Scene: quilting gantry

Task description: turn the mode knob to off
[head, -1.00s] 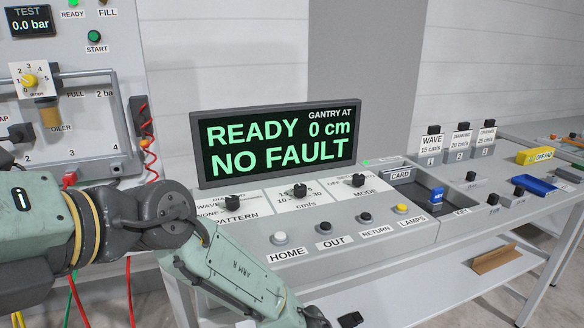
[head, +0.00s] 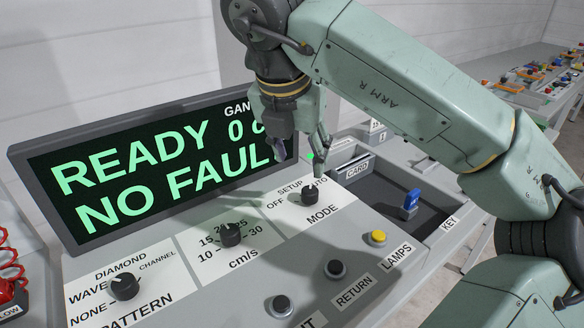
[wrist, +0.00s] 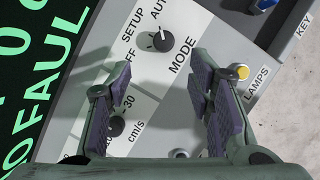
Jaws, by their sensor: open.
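The mode knob (head: 310,195) is a round black knob on a white plate marked OFF, SETUP and AUTO, with MODE below it. Its white pointer mark appears to point toward AUTO, away from OFF; it also shows in the wrist view (wrist: 160,40). My gripper (head: 301,148) is open and empty, pointing down above the back edge of this plate. In the wrist view my gripper's fingers (wrist: 152,82) are spread wide, and the knob lies beyond their tips, roughly between them in direction. Nothing touches the knob.
The display (head: 165,165) reading READY, NO FAULT stands close left of my gripper. The cm/s knob (head: 230,234) and pattern knob (head: 124,286) are to the left. A yellow lamps button (head: 377,237) and a blue key (head: 411,201) are to the right.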

